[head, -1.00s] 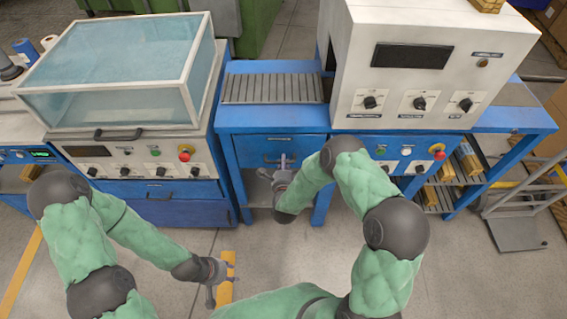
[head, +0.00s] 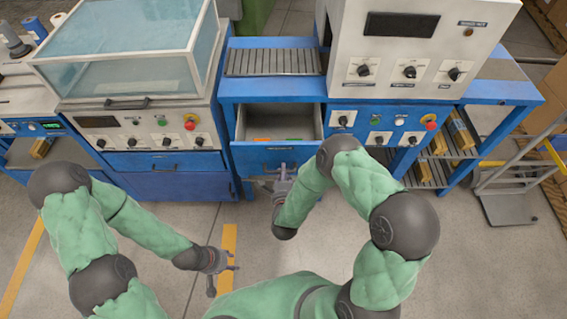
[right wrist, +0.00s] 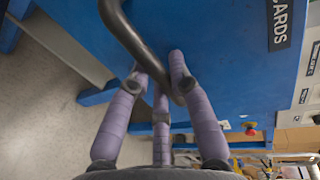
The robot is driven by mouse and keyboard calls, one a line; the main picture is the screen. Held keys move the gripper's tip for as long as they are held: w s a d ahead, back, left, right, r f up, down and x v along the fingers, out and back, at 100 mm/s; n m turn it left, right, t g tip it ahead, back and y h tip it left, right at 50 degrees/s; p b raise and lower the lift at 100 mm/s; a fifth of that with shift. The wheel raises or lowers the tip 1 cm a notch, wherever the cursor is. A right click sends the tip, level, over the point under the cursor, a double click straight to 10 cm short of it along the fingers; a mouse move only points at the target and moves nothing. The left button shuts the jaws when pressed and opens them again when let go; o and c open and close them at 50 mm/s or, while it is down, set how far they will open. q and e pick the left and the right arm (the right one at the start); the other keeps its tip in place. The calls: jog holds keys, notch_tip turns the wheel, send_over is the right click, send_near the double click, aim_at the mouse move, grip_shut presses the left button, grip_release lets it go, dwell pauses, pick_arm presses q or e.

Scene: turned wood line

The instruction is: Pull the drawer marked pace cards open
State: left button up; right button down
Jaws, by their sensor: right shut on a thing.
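The blue drawer (head: 277,155) under the roller table stands open toward me in the head view. Orange and green items lie inside near its front. In the right wrist view its blue front (right wrist: 215,70) shows a dark label (right wrist: 280,24) on which "CARDS" can be read, and a dark bar handle (right wrist: 135,40). My right gripper (head: 283,170) is at the drawer front, its purple-grey fingers (right wrist: 160,85) shut around the end of the handle. My left gripper (head: 232,259) hangs low over the floor, away from the drawer, its fingers apart and empty.
A white control box (head: 395,60) with knobs stands right of the roller table (head: 273,62). A machine with a clear cover (head: 125,55) is at left. A hand cart (head: 508,205) stands at far right. The floor before the drawer is clear.

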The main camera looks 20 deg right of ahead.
jog(key=shift+v, duration=0.85)
jog(key=shift+s+f, duration=0.1)
jog(key=shift+f, duration=0.15)
jog(key=c, duration=1.1)
grip_release()
jog(key=shift+a, duration=0.1)
jog(key=v, duration=1.2)
